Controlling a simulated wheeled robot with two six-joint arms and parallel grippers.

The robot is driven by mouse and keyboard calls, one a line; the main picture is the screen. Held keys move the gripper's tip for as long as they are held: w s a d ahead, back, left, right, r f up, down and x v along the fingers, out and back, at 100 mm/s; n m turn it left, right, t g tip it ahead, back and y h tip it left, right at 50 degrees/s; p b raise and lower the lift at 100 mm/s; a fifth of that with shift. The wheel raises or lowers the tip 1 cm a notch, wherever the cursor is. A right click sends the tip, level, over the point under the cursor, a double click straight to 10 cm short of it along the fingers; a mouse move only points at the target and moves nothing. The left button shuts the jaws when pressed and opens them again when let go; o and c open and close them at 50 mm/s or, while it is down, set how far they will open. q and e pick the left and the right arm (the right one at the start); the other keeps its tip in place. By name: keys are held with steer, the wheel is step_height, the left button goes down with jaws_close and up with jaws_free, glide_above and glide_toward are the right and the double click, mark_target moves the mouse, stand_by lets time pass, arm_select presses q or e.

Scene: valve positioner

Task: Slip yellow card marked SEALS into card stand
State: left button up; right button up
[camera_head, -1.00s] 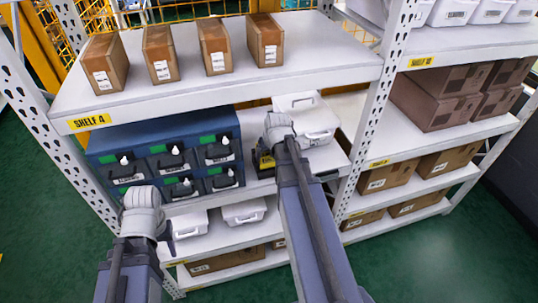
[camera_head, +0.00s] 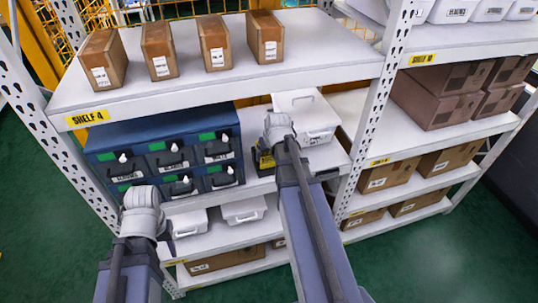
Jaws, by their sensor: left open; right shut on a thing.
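My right gripper (camera_head: 263,160) is at the middle shelf, between the blue drawer cabinet and a white case, mostly hidden by my own wrist. It is shut on a small yellow thing, which looks like the yellow card (camera_head: 266,162). Its SEALS marking cannot be read. My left gripper (camera_head: 164,226) is in front of the lower left of the blue cabinet, mostly hidden behind my wrist. It is open and apart from the card. I cannot make out the card stand in this view.
The blue drawer cabinet (camera_head: 105,143) with labelled drawers fills the left of the middle shelf. A white case (camera_head: 295,104) stands right of my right gripper. White bins (camera_head: 243,210) sit below. Brown cartons (camera_head: 213,44) stand on the top shelf (camera_head: 320,62). A perforated upright (camera_head: 372,120) is at right.

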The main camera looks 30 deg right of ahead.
steer(key=shift+f+b, duration=0.65)
stand_by(0.5)
steer(key=o, duration=1.1)
steer(key=shift+r, duration=0.1)
steer(key=p+v, duration=0.7)
steer(key=shift+s+r, duration=0.2)
steer(key=shift+r, duration=0.05)
